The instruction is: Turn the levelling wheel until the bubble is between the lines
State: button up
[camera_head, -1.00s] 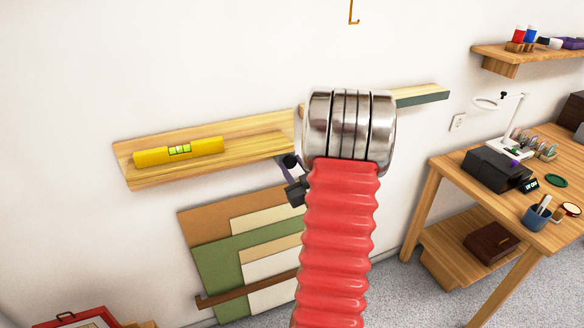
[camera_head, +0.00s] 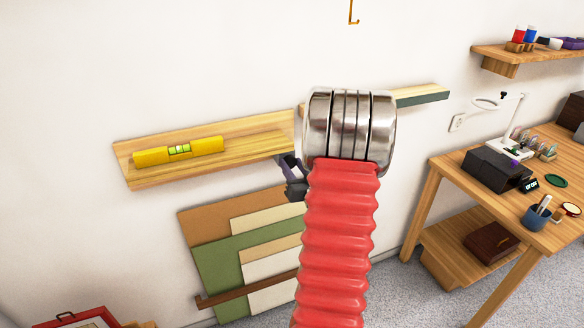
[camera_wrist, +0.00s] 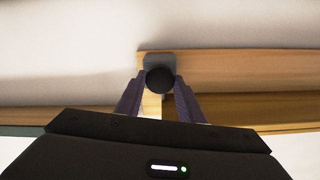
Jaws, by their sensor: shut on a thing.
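A yellow spirit level (camera_head: 205,146) lies on a tilted wooden shelf (camera_head: 250,127) on the wall, at the left in the head view. Its green vial (camera_head: 179,149) is small; the bubble's place between the lines is too fine to tell. In the wrist view, the dark round levelling wheel (camera_wrist: 160,80) sits between the two fingers of my gripper (camera_wrist: 160,88), at the shelf's edge. The fingers are shut on it from both sides. In the head view my gripper (camera_head: 291,178) shows just below the shelf's right end, partly hidden behind my arm.
Mat boards (camera_head: 215,250) lean on the wall below the shelf. A wooden workbench (camera_head: 450,170) with a lamp and tools stands at the right. A second shelf (camera_head: 425,96) is behind my arm. A hook (camera_head: 353,14) hangs above.

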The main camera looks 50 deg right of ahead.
jog(key=shift+w+a+f, duration=0.1)
jog(key=shift+w+a, duration=0.05)
jog(key=o, duration=0.8)
jog(key=shift+o, duration=1.3)
jog(key=v, duration=1.3)
jog(key=shift+s, duration=0.4)
